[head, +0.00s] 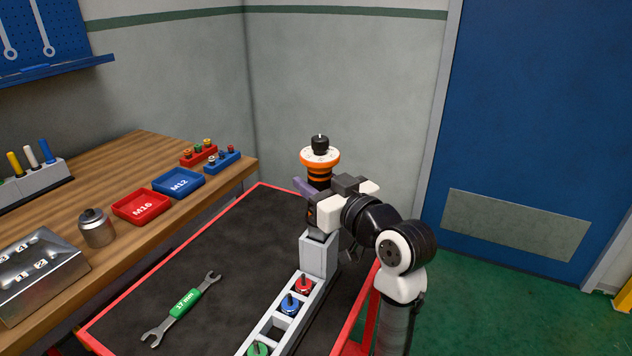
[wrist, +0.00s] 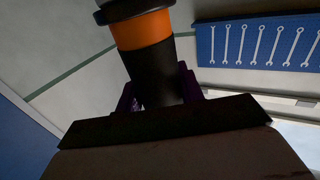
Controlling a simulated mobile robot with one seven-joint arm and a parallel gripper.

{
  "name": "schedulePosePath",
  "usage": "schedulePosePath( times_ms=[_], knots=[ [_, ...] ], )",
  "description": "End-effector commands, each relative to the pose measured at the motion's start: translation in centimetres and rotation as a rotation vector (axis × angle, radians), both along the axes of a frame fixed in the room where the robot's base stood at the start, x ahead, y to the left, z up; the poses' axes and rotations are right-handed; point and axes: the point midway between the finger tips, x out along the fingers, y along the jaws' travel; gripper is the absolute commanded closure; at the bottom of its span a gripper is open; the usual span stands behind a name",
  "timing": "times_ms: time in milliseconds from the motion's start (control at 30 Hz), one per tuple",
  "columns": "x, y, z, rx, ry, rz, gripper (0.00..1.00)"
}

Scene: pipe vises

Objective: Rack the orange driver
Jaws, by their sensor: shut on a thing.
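The orange driver (head: 320,158) stands upright in the head view, with a black knob, a white-and-orange collar and an orange-and-black banded body. My gripper (head: 319,190) is shut on its body from the right. In the wrist view the driver's orange-and-black body (wrist: 147,38) rises between the purple fingertips of my gripper (wrist: 159,92). The driver's lower end is partly hidden by my gripper; it appears right over a tall grey block (head: 318,256) at the far end of a grey rack (head: 312,306). I cannot tell whether it touches.
The rack holds red (head: 304,286), blue (head: 290,304) and green (head: 257,349) pieces, with an open square between blue and green. A 17 mm wrench (head: 182,308) lies left on the dark, red-edged cart top (head: 225,255). The wooden bench holds red (head: 142,206) and blue (head: 178,184) trays.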

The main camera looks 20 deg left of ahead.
Motion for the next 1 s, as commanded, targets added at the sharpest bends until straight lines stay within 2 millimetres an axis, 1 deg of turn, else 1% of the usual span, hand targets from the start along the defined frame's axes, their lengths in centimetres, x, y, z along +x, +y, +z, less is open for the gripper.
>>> schedulePosePath(
  times_ms=[1000],
  knots=[
    [0.0, 0.0, -1.1, 0.002, -0.004, 0.0, 0.99]
  ],
)
